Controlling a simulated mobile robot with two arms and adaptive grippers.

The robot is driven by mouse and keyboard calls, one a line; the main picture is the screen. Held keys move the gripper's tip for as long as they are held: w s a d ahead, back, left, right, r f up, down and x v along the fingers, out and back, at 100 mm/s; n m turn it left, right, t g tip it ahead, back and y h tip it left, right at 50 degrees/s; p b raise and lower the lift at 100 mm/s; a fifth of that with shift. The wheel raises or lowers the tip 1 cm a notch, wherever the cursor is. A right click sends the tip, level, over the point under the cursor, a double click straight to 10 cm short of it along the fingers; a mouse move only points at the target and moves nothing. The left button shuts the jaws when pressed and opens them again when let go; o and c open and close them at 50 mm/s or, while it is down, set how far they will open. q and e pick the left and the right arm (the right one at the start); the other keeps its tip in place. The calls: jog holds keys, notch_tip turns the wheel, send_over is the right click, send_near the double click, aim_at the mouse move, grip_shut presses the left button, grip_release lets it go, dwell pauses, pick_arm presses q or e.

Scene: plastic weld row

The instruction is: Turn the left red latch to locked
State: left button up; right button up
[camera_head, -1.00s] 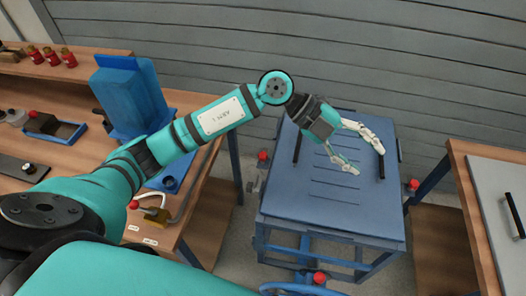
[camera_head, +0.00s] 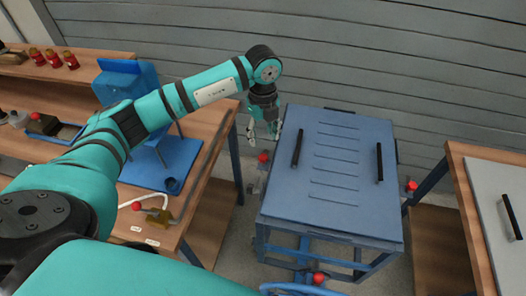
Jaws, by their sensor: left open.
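The left red latch (camera_head: 263,157) shows as a red knob on the left side of the blue cabinet (camera_head: 330,185). Its turned position is too small to tell. My left gripper (camera_head: 263,139) is open, pointing down just above the red knob, with a small gap between them. Nothing is between its fingers. Another red knob (camera_head: 411,186) sits on the cabinet's right side, and one more (camera_head: 318,278) is low at its front. My right gripper is out of view.
The cabinet lid has two black handles (camera_head: 297,148). A wooden bench (camera_head: 205,115) on the left carries a blue fixture (camera_head: 126,80) and a red-knobbed brass part (camera_head: 155,213). Another table (camera_head: 462,175) stands at the right. A grey slatted wall is behind.

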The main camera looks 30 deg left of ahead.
aim_at(263, 156)
pick_arm(q)
notch_tip(263, 156, down, 9)
jog(key=shift+f+p, duration=0.1)
jog(key=shift+p, duration=0.5)
grip_shut()
